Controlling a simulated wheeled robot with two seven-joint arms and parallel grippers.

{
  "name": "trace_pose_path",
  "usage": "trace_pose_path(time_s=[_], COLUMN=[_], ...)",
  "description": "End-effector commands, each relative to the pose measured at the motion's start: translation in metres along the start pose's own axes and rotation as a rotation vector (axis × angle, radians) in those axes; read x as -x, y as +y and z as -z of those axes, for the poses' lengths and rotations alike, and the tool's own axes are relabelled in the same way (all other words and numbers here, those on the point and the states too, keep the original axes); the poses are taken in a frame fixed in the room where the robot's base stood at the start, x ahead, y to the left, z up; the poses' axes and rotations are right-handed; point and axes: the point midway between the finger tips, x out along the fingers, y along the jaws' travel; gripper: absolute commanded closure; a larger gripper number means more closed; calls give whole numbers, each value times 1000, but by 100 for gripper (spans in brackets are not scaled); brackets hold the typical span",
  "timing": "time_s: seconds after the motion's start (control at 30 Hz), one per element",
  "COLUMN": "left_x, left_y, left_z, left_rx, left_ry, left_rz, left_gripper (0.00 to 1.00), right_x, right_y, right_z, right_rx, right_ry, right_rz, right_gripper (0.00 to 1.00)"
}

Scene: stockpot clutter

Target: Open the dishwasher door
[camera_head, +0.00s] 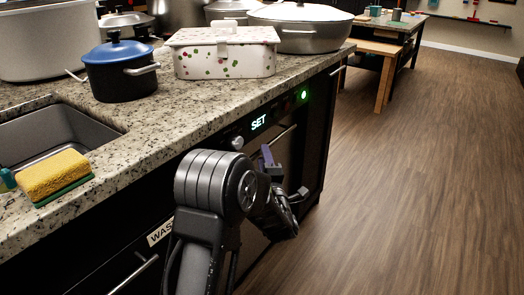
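The dishwasher (258,122) is built in under the granite counter, with a lit green "SET" display and a round green light on its dark control strip. Its door looks shut, though my arm covers much of its front. A pale bar handle (284,134) runs below the control strip. My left arm reaches up from the bottom, and my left gripper (268,157) is at the door front beside the left part of the handle. Its fingers are small and partly hidden, so I cannot tell whether they are open or touch the handle. My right gripper is out of view.
Above, the counter (185,108) holds a blue-lidded pot (121,77), a spotted box (225,57), a large lidded pan (302,32) and a yellow sponge (53,175) by the sink (50,140). Wooden floor (420,180) to the right is clear. A wooden bench (377,55) stands farther back.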

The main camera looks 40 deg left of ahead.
Motion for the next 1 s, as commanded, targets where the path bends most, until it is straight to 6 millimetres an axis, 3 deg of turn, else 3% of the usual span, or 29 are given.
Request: trace_pose_path(time_s=[0.23,0.57,1.0], left_x=[-31,-35,-35], left_y=[-2,-1,-1], left_z=[0,0,0], left_rx=[-1,-1,-1], left_ry=[1,0,0], left_rz=[0,0,1], left_gripper=[62,62,98], right_x=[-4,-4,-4], right_y=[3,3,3], right_z=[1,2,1], right_rx=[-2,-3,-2], right_ry=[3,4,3], right_rz=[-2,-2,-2], right_gripper=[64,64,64])
